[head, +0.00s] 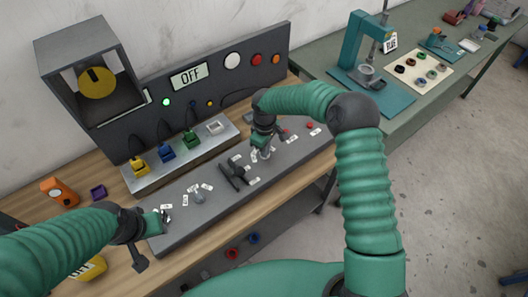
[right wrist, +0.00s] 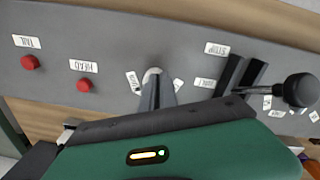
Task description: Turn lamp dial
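The grey control panel (head: 222,187) lies along the bench front and carries dials ringed by small white labels. My right gripper (head: 262,152) points down at a pale round dial (right wrist: 152,74) on the panel. In the right wrist view its grey fingers (right wrist: 157,94) are close together and overlap the dial's near side; I cannot tell whether they grip it. Labels stand around this dial, partly hidden. A second small dial (head: 199,197) with labels sits farther left. My left gripper (head: 165,217) is over the panel's left end, apart from that dial; its opening is unclear.
A black lever (head: 235,174) stands close to my right gripper; its round knob (right wrist: 300,90) shows in the right wrist view. Red HEAD (right wrist: 85,85) and TAIL (right wrist: 30,62) buttons are on the other side. Behind are a display reading OFF (head: 188,76) and a yellow-disc lamp box (head: 84,50).

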